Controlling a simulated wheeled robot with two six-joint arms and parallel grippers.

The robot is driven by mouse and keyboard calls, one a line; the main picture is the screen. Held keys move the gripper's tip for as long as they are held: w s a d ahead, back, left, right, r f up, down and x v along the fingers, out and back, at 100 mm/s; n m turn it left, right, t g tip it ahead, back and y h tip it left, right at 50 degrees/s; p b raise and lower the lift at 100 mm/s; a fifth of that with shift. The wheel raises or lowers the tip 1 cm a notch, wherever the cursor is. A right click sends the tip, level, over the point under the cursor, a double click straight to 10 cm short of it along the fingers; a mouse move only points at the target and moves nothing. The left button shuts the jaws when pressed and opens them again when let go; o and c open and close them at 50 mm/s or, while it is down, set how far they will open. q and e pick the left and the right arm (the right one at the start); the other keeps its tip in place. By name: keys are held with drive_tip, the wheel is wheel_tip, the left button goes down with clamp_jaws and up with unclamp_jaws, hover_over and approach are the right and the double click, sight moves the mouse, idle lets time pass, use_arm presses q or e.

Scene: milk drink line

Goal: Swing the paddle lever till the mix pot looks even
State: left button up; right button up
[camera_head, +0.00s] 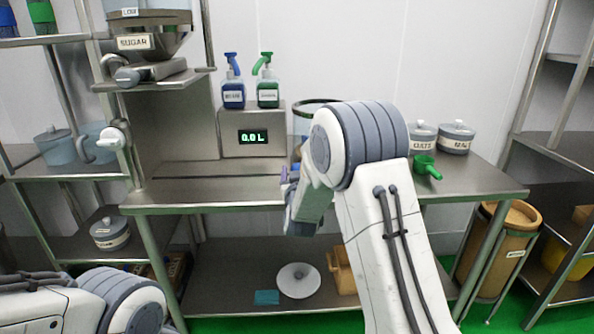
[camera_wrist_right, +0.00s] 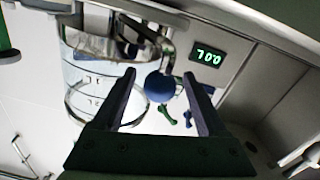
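The mix pot is a clear vessel. In the head view only its dark rim (camera_head: 317,101) and a little of its side show behind my right arm. In the right wrist view, which is turned over, the clear pot (camera_wrist_right: 88,90) with scale marks stands at the left. The paddle lever ends in a blue ball knob (camera_wrist_right: 160,87) on a grey bent arm. My right gripper (camera_wrist_right: 160,76) is open, with the knob showing between its fingers; I cannot tell whether they touch it. In the head view my right gripper (camera_head: 288,172) is partly hidden by its wrist. My left gripper is out of view.
A display (camera_head: 253,136) reads 0.0 L. Blue (camera_head: 233,94) and green (camera_head: 268,93) spray bottles stand on its box. Lidded pots (camera_head: 456,138) and a green scoop (camera_head: 427,167) are at the right. A sugar hopper (camera_head: 150,38) hangs at the left. The left worktop is clear.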

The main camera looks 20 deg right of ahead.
clamp_jaws()
idle(1.3)
